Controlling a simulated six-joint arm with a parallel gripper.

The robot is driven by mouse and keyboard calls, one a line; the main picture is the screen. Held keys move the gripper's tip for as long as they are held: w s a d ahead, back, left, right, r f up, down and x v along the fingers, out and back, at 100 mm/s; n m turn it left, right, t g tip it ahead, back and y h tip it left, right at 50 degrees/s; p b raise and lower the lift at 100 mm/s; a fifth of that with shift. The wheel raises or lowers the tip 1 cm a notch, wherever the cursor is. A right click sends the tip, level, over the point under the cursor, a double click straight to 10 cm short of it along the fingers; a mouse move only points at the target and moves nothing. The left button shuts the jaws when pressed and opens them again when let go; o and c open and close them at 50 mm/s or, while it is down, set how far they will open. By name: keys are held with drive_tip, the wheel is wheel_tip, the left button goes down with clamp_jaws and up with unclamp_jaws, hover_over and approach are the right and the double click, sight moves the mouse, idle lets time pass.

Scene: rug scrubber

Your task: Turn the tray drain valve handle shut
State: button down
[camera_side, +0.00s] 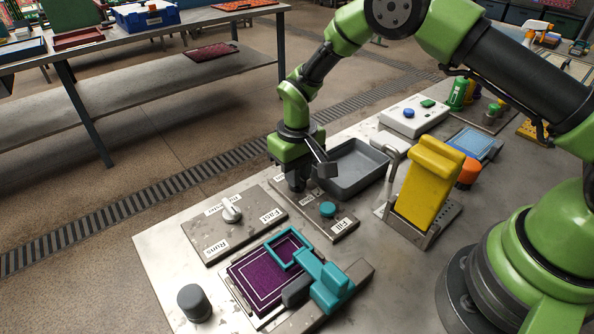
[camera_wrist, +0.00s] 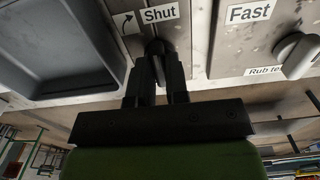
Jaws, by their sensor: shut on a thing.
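In the wrist view, the dark drain valve handle (camera_wrist: 157,47) sits between the two fingertips of my gripper (camera_wrist: 157,68). My gripper is shut on it. A label (camera_wrist: 160,15) reading "Shut" with a curved arrow lies just beyond the handle. In the side view, my gripper (camera_side: 297,188) points down at the far left end of a metal plate (camera_side: 345,219), and the handle is hidden behind the fingers. The plate also carries a teal knob (camera_side: 327,209) and a "Fill" label. The grey tray (camera_side: 380,182) stands just behind and right of the gripper; it also shows in the wrist view (camera_wrist: 100,82).
A plate with a pale knob (camera_side: 231,211) and a "Fast" label is close on the left. In front are a purple rug piece (camera_side: 250,287) and a teal tool (camera_side: 330,288). A yellow block (camera_side: 430,180) stands upright on the right. A white button box (camera_side: 412,117) is behind.

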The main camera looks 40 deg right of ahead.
drive_tip(key=c, duration=1.1)
unclamp_jaws()
drive_tip(key=shift+r, duration=0.1)
wheel_tip(320, 180, up, 10)
drive_tip(key=shift+f, duration=0.1)
